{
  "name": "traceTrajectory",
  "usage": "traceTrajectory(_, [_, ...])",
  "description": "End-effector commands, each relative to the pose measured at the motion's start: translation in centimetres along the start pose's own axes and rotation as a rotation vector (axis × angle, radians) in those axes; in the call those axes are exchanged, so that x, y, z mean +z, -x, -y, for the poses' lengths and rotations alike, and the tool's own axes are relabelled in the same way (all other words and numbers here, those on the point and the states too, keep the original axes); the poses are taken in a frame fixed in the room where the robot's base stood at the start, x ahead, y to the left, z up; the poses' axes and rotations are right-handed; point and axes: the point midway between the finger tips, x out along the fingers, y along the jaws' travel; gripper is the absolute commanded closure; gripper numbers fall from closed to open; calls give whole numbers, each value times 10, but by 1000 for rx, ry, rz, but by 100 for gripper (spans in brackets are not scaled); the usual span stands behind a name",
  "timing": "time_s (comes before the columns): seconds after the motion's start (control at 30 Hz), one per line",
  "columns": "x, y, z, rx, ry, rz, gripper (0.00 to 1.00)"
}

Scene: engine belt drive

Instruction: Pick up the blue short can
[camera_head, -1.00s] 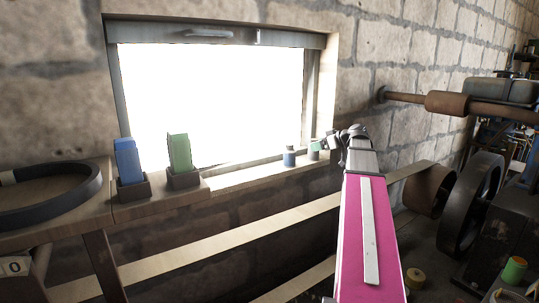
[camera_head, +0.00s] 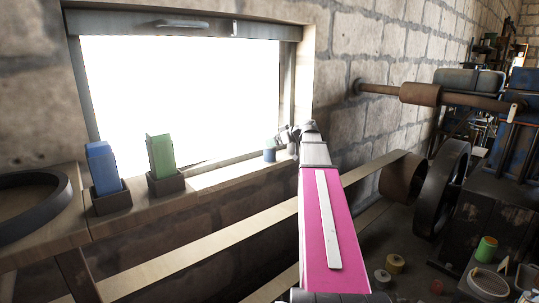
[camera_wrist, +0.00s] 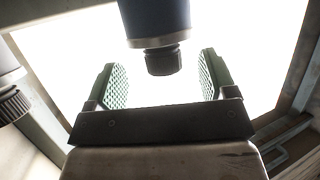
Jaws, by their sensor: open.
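The blue short can (camera_head: 269,155) stands on the window sill at its right end, just left of my gripper (camera_head: 291,134). In the wrist view the blue can (camera_wrist: 157,18) appears at the top centre, with its dark cap pointing down the picture between the fingers. My gripper (camera_wrist: 160,82) is open. Its two green ribbed fingers stand on either side of the cap, with a visible gap on each side. The can's far end is cut off by the frame.
A second dark-capped can (camera_wrist: 10,85) is at the left of the wrist view. Blue (camera_head: 103,168) and green (camera_head: 161,156) boxes stand in dark holders on the bench. The window frame (camera_head: 292,90) is close to my gripper.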

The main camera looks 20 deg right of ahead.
Motion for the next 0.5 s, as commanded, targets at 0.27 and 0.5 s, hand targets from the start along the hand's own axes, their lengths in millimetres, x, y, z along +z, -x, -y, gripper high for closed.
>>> traceTrajectory(0.27, [-1, -38, 3, 0, -1, 1, 22])
traceTrajectory(0.5, [-1, -42, 4, 0, 0, 0, 22])
